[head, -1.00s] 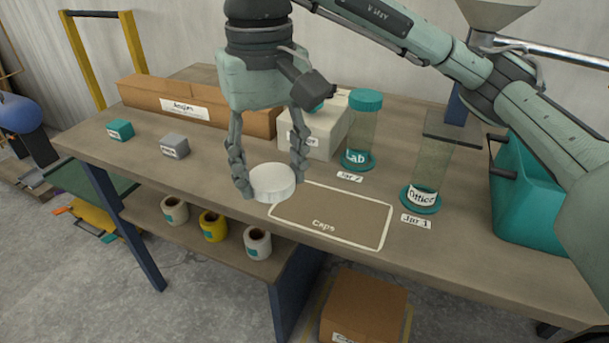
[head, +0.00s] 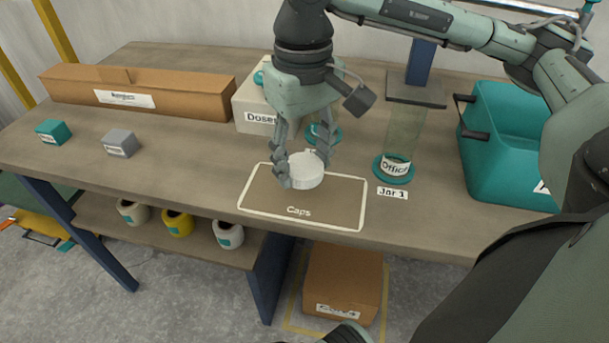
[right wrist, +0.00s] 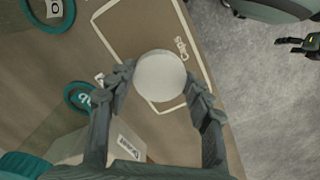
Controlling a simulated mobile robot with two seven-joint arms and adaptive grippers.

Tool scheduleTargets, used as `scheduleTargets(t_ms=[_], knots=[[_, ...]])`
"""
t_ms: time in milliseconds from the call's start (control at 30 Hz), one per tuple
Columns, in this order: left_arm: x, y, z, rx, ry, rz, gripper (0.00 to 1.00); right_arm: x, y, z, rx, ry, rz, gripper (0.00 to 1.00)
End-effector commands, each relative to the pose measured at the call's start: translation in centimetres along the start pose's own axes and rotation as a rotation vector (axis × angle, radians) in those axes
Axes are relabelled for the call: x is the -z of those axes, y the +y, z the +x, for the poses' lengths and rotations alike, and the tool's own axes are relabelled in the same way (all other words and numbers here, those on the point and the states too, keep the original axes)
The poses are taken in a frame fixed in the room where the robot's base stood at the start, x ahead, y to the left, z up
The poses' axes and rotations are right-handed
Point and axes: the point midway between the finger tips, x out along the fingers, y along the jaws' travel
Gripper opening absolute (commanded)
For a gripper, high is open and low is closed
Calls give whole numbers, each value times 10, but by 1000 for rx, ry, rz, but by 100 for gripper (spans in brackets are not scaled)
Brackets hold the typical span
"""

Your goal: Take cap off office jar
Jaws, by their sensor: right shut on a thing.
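My right gripper (head: 304,168) is shut on a round white cap (head: 307,172), with a finger on each side. The cap is over the outlined Caps area (head: 265,202), near its back edge; I cannot tell whether it touches the surface. The right wrist view also shows the cap (right wrist: 160,76) between the fingers. The Office jar (head: 403,130) is a clear cylinder with a teal base, upright behind the Jar 1 label (head: 392,193). No white cap shows on it. A dark, gripper-like part (right wrist: 303,45) shows at the right edge of the wrist view, too small to read.
The Lab jar's teal base (head: 333,135) is mostly hidden behind my right gripper. A white Doses box (head: 255,105), a long brown box (head: 190,92), a teal cube (head: 50,131) and a grey cube (head: 119,143) stand left. A teal bin (head: 500,170) stands right.

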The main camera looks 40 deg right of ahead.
Motion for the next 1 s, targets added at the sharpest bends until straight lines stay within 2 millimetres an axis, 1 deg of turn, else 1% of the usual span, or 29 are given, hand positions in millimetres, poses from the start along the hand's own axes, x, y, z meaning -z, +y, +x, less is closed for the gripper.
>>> scheduleTargets(t_ms=[67,200,333,667,900,933,1000], knots=[[2,0,0,-1,4,-1,62,-1,2,5,0,-2,-1,16],[6,0,-1,-2,13,-2,62,-2,2,26,-1,-4,-1,16],[6,1,3,-3,13,-3,62,-1,2,40,0,-2,0,16],[6,1,5,-3,10,-3,62,-1,1,43,1,0,0,16],[5,0,-4,0,10,-3,62,-1,1,45,1,0,0,16],[6,0,-6,1,12,-3,62,-1,1,44,1,0,0,53],[5,0,-8,1,12,-4,62,-1,1,44,1,0,0,62]])
